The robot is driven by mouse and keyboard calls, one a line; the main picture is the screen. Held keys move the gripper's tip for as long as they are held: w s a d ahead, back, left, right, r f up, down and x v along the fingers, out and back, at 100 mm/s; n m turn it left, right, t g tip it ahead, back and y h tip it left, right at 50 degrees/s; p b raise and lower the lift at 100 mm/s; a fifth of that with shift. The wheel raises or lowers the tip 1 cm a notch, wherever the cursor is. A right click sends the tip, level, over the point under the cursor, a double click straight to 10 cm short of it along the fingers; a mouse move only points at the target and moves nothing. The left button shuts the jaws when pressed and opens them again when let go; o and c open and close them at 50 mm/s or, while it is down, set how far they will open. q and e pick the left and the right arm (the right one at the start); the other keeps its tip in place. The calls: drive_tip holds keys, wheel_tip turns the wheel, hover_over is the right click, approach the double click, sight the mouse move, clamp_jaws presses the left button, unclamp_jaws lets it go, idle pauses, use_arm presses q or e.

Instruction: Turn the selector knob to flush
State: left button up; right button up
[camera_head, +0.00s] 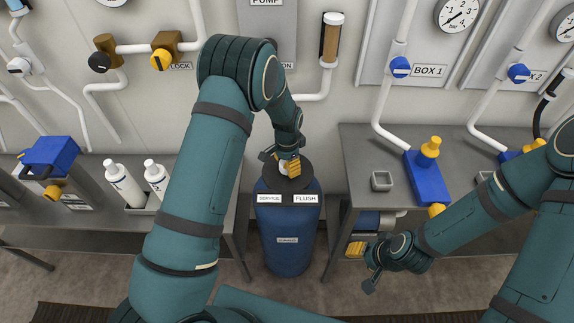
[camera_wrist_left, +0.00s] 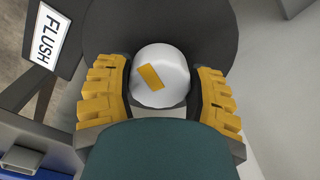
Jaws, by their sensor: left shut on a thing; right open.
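The selector knob is round and white with a yellow mark, and shows in the left wrist view (camera_wrist_left: 160,90). It sits on the dark round top of a blue cylinder (camera_head: 287,240). The mark slants from upper left to lower right. My left gripper (camera_head: 288,166) reaches down over the cylinder top. Its yellow fingers (camera_wrist_left: 160,95) are shut on the knob from both sides. The FLUSH label (camera_head: 306,199) is on the cylinder's front right, with the SERVICE label (camera_head: 270,198) to its left. My right gripper (camera_head: 374,268) is open, low at the right, apart from the cylinder.
A left bench holds white bottles (camera_head: 122,184). White pipes, valves and a gauge (camera_head: 457,14) line the back wall.

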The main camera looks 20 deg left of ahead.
use_arm(q)
drive_tip(key=n, duration=0.3)
drive_tip(key=shift+w+n+b, duration=0.1)
drive_tip(key=shift+n+b, duration=0.25)
drive_tip(key=shift+n, duration=0.05)
drive_tip(key=n, duration=0.2)
drive_tip(key=shift+r+n, duration=0.1)
drive_tip(key=shift+n, duration=0.2)
drive_tip(key=n, duration=0.3)
drive_tip(key=shift+d+n, duration=0.1)
drive_tip(key=shift+n, duration=1.8)
drive_tip(key=o, duration=1)
drive_tip(key=shift+c, duration=0.2)
drive_tip(key=shift+o, duration=1.2)
